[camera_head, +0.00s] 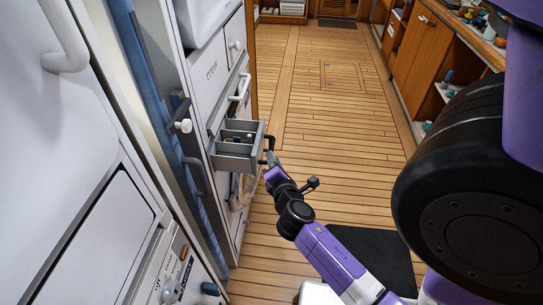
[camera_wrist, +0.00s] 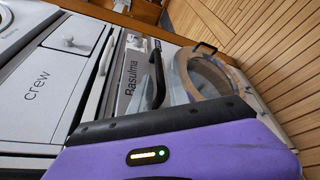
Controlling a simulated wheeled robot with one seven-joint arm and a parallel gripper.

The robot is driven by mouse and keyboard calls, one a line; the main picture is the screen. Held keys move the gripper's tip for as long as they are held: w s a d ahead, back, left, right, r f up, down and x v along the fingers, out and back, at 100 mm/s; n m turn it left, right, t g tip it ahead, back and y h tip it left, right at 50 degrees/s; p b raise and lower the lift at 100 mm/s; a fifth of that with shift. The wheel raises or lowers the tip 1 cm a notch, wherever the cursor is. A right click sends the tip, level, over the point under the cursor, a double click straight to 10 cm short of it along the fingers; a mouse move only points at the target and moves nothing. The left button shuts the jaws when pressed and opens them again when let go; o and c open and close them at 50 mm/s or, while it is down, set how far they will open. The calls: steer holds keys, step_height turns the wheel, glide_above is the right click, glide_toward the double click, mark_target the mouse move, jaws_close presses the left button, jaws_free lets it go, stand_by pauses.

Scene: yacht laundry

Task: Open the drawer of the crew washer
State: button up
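The unit marked "crew" (camera_head: 212,72) stands on the left in the head view; the label also shows in the wrist view (camera_wrist: 38,85). A grey drawer (camera_head: 232,149) juts out of its front, with compartments and small items inside. A black handle (camera_head: 269,142) is on the drawer's front. My gripper (camera_head: 270,159) is at the drawer's front, close to the handle; contact cannot be told. Its fingers are too small and partly hidden to show whether they are open. In the wrist view, a black handle (camera_wrist: 156,75) stands beside the "Rasulma" lettering (camera_wrist: 132,76).
A round door (camera_wrist: 207,72) shows beside the lettering in the wrist view. A white handle (camera_head: 240,88) is above the drawer. Wooden cabinets (camera_head: 420,45) line the right side. A dark mat (camera_head: 375,255) lies near my arm. The plank floor (camera_head: 330,120) between is clear.

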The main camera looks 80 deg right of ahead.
steer(key=shift+v, duration=1.45)
steer(key=shift+f, duration=0.1)
